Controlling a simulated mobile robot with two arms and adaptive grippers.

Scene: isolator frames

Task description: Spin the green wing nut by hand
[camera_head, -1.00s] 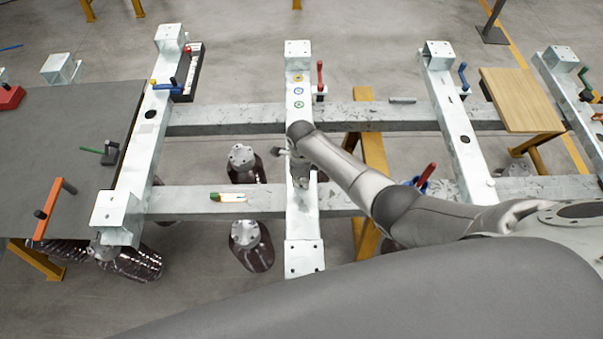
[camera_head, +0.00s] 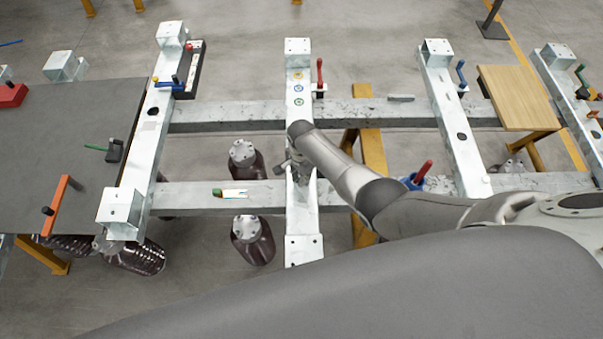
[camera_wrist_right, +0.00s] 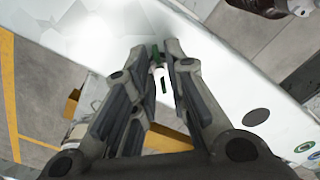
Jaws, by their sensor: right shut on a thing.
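The green wing nut (camera_wrist_right: 154,51) shows in the right wrist view as a small green piece, with a pale part and another green strip just below it. It stands against the white metal beam. My right gripper (camera_wrist_right: 158,62) has its two grey fingertips on either side of it and is shut on it. Part of the nut is hidden by the fingers. In the head view my right gripper (camera_head: 298,174) is low over the middle crossbeam, and the nut cannot be made out there. My left gripper is not in view.
The middle crossbeam (camera_head: 303,220) carries yellow, blue and green ring marks and a red-handled clamp (camera_head: 320,75). A small green-and-white item (camera_head: 231,193) lies on the near long beam. A red-and-blue tool (camera_head: 418,177) is close to my right arm. A dark table (camera_head: 70,150) stands left.

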